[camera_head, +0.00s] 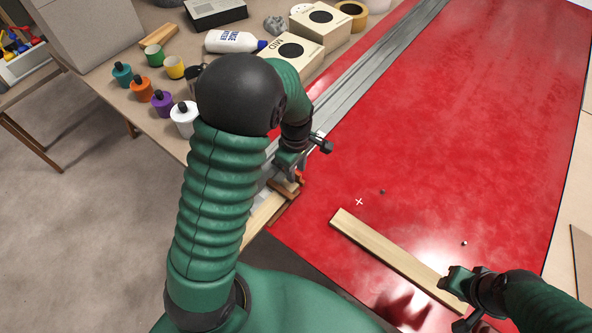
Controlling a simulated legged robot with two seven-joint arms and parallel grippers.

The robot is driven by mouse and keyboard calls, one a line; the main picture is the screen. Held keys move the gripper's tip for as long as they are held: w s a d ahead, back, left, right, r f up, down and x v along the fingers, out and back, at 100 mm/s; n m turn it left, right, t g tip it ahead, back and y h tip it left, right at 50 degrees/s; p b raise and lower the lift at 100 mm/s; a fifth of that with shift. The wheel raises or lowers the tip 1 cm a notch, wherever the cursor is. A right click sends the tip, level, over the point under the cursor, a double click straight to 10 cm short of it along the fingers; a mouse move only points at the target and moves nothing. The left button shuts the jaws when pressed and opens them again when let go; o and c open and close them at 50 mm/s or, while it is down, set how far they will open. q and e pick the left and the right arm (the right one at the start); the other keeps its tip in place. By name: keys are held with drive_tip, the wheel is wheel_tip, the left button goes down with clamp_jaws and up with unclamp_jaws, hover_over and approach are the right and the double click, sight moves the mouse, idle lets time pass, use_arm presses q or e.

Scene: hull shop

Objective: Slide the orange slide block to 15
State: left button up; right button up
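A small orange piece (300,178), which looks like the slide block, shows at the near end of the grey metal rail (372,62). Most of it is hidden by my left gripper (291,163). That gripper points down right at the orange piece; whether its fingers are apart or closed on it is hidden by the wrist. I cannot read any scale or the mark 15. My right gripper (459,296) is at the near right, by the end of a pale wooden plank (395,257); its fingertips are partly hidden, and I cannot tell if it touches the plank.
The glossy red surface (470,120) right of the rail is mostly clear, with two tiny studs. Left of the rail, a bench holds several paint pots (162,100), a white bottle (232,42) and boxes (291,49). My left arm covers part of the bench.

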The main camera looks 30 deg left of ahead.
use_arm(q)
drive_tip(key=shift+d+f, duration=0.1)
drive_tip(key=shift+d, duration=0.15)
drive_tip(key=shift+a, duration=0.2)
clamp_jaws()
drive_tip(key=shift+w, duration=0.1)
idle(1.0)
